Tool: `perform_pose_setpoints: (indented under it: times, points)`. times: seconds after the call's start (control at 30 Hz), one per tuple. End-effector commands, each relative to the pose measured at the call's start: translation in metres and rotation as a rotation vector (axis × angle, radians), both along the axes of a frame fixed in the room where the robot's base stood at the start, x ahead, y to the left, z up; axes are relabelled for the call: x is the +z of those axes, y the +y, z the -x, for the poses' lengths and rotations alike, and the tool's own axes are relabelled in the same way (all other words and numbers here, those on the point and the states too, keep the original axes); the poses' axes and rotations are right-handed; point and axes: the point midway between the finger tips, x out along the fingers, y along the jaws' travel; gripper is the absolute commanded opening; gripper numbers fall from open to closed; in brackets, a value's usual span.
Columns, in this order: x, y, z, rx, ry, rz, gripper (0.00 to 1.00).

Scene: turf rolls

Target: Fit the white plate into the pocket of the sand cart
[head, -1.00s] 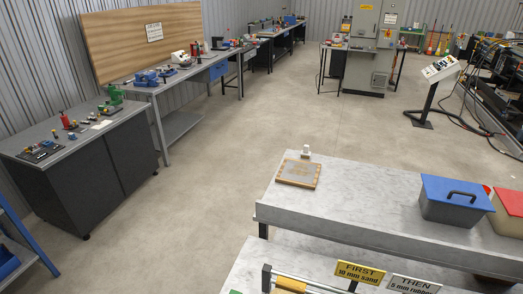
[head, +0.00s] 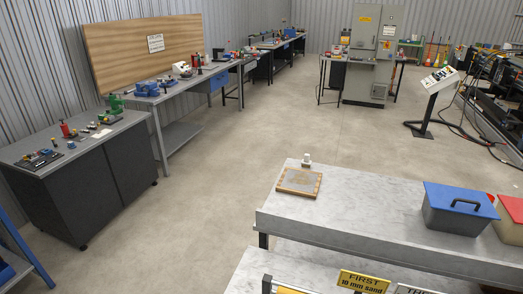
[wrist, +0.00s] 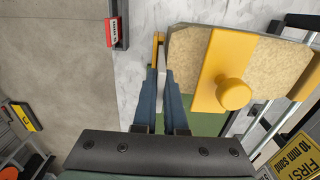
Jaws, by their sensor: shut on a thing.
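In the wrist view my gripper (wrist: 161,76) has its two dark blue fingers close together. A thin white piece, seemingly the white plate (wrist: 160,92), shows edge-on between them. Just right of the fingers is a sand-coloured slab with a yellow block and round yellow knob (wrist: 233,93), which looks like the sand cart. I cannot make out its pocket. A narrow orange-yellow strip (wrist: 157,48) shows beyond the fingertips. The head view does not show my gripper; only a yellow bit (head: 288,291) of the rail fixture shows at its bottom edge.
A sign reading "FIRST 10 mm sand" (head: 363,282) stands beside the fixture. The marble-topped bench (head: 370,205) holds a wood-framed tray (head: 299,183) and a blue-lidded box (head: 458,207). A green surface (wrist: 207,124) lies under the cart. Open floor lies left of the bench.

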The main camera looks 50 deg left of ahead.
Motion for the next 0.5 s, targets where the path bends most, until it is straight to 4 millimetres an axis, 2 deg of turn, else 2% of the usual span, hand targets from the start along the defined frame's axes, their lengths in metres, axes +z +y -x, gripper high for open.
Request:
perform_pose_setpoints:
  times: [0.5]
  points:
    - [-0.029, -0.001, 0.002, 0.0, 0.003, 0.002, 0.0]
